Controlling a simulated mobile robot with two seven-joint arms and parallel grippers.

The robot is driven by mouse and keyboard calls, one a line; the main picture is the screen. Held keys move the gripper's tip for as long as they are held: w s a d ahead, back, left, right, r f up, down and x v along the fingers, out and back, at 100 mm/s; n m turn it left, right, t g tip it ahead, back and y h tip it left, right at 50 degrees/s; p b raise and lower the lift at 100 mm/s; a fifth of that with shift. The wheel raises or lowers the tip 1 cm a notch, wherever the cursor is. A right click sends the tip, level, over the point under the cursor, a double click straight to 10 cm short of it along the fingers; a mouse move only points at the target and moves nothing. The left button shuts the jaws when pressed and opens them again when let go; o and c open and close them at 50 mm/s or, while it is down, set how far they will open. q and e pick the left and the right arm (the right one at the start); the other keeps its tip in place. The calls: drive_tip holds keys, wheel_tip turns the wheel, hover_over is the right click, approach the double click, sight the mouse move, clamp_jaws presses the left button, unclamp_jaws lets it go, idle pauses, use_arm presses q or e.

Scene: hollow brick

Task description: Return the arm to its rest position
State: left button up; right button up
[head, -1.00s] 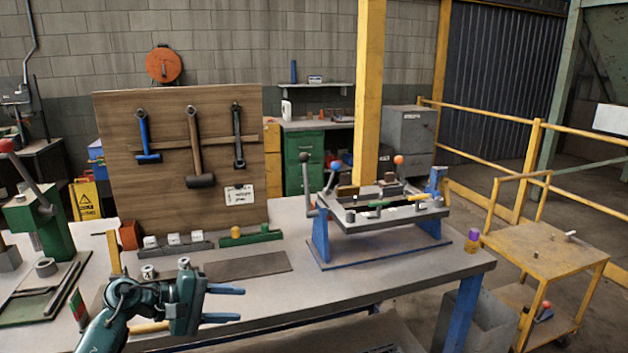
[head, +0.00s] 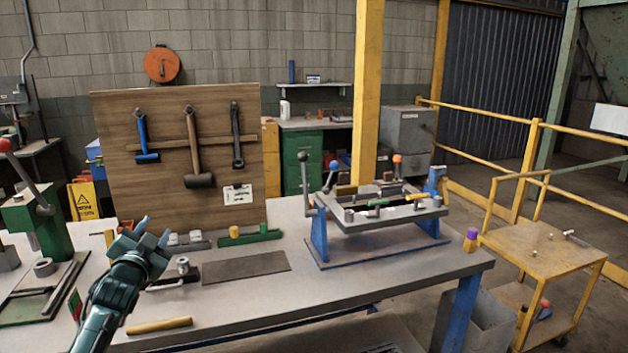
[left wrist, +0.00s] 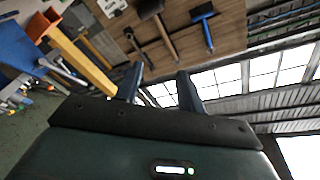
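My left gripper (head: 154,230) is raised over the left part of the workbench (head: 345,290), in front of the lower left of the wooden tool board (head: 225,100). Its two blue fingers point up and are apart, with nothing between them. The left wrist view shows the same gripper (left wrist: 159,70) open and empty, with the tool board and the roof beyond it. My left forearm comes in from the bottom left. My right gripper is not in view.
A yellow-brown handle (head: 160,325) lies near the bench's front edge. A dark mat (head: 245,266) lies right of the gripper. A blue-legged fixture (head: 385,215) stands further right, and a green press (head: 35,220) stands left. The bench in front of the mat is clear.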

use_arm(q)
drive_tip(key=s+d+f+n+g+h, duration=0.1)
drive_tip(key=s+d+f+g, duration=0.1)
drive_tip(key=s+d+f, duration=0.4)
drive_tip(key=s+d+f+n+g+h, duration=0.1)
drive_tip(key=s+f, duration=0.3)
drive_tip(key=f, duration=0.4)
drive_tip(key=s+d+f+n+g+h, duration=0.1)
drive_tip(key=s+d+f+g, duration=0.1)
drive_tip(key=s+d+f, duration=0.35)
drive_tip(key=s+d+f+g, duration=0.1)
drive_tip(key=s+d+f, duration=0.2)
drive_tip(key=s, duration=0.5)
drive_tip(key=s+d+f+g+h, duration=0.1)
drive_tip(key=s+d+f, duration=0.1)
drive_tip(key=s, duration=0.6)
drive_tip(key=s+d+f+n+g+h, duration=0.1)
drive_tip(key=s+d+f, duration=0.2)
drive_tip(key=s, duration=0.5)
drive_tip(key=shift+d+f, duration=0.35)
drive_tip(key=shift+f, duration=0.55)
